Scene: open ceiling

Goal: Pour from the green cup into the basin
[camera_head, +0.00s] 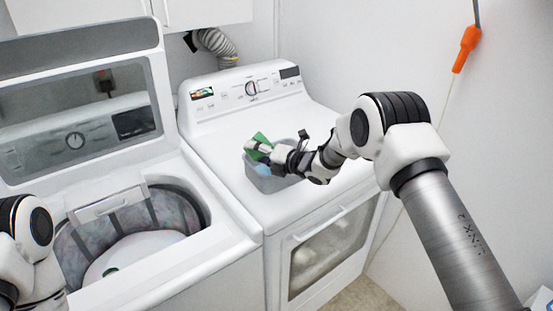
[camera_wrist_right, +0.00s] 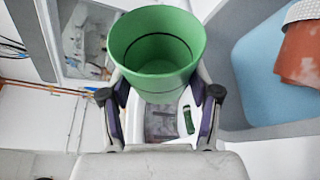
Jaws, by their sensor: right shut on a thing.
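The green cup (camera_head: 258,141) is in my right gripper (camera_head: 266,154), above the back left side of the grey basin (camera_head: 266,184) in the head view. The cup looks tilted there. In the right wrist view the cup (camera_wrist_right: 157,45) sits between the two fingers (camera_wrist_right: 160,100), its open mouth and inner wall showing. I cannot make out any contents. The basin (camera_wrist_right: 226,75) is to the right of the cup in that view, with a light blue surface inside. Of my left arm only links show at the left edge; its gripper is out of view.
The basin stands on a white dryer (camera_head: 315,125) with a control panel at the back. An open top-loading washer (camera_head: 165,260) is on the left, its lid raised. A reddish-brown thing (camera_wrist_right: 299,55) with a white edge shows at the basin in the wrist view. The dryer top's right side is clear.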

